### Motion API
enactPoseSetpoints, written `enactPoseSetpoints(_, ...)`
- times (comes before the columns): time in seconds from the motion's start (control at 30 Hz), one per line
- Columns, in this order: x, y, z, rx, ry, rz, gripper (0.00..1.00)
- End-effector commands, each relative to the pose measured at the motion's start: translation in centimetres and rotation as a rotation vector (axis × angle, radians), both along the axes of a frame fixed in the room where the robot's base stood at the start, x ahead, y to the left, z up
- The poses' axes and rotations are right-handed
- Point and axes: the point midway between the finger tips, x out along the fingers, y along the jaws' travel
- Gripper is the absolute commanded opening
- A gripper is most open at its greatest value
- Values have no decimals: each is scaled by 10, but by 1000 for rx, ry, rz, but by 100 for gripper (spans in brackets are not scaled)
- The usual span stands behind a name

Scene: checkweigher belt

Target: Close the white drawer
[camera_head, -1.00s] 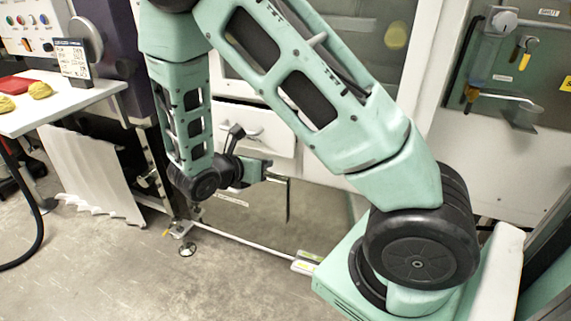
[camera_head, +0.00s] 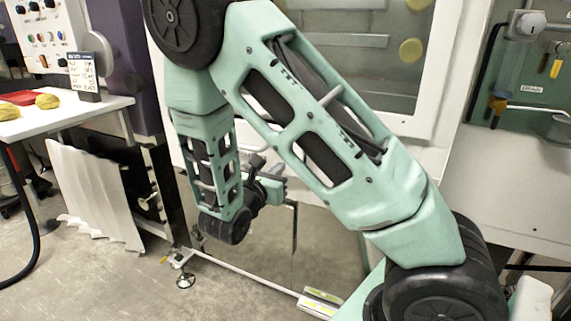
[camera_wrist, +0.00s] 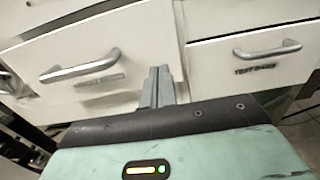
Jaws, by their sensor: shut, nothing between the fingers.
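In the wrist view, a white drawer (camera_wrist: 110,52) with a grey bar handle and a blurred label fills the left side. Its front looks larger and nearer than the white drawer (camera_wrist: 225,65) on the right, so it seems to stand out. My gripper (camera_wrist: 158,72) is shut and empty, its fingertips in front of the left drawer's right part, to the right of its handle. I cannot tell whether they touch the front. In the head view my gripper (camera_head: 275,178) is low by the cabinet, and my arm hides most of the drawer area.
A white table (camera_head: 75,117) with yellow items stands at the left, with a crumpled white sheet (camera_head: 95,195) below it. A white floor-level bar with a levelling foot (camera_head: 185,281) runs below the cabinet. A green tool panel (camera_head: 545,95) hangs at the right.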

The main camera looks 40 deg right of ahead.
Motion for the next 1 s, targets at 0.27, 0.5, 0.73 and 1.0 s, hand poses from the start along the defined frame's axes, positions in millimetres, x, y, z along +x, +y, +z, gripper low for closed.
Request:
enactPoseSetpoints(0.27, 14, -39, 0, 0, 0, -3, 0)
enactPoseSetpoints(0.5, 17, -48, 0, -1, 0, -1, 0)
enactPoseSetpoints(0.73, 17, -47, 0, 0, 0, 0, 0)
enactPoseSetpoints(1.0, 29, -81, 1, 0, -1, -3, 0)
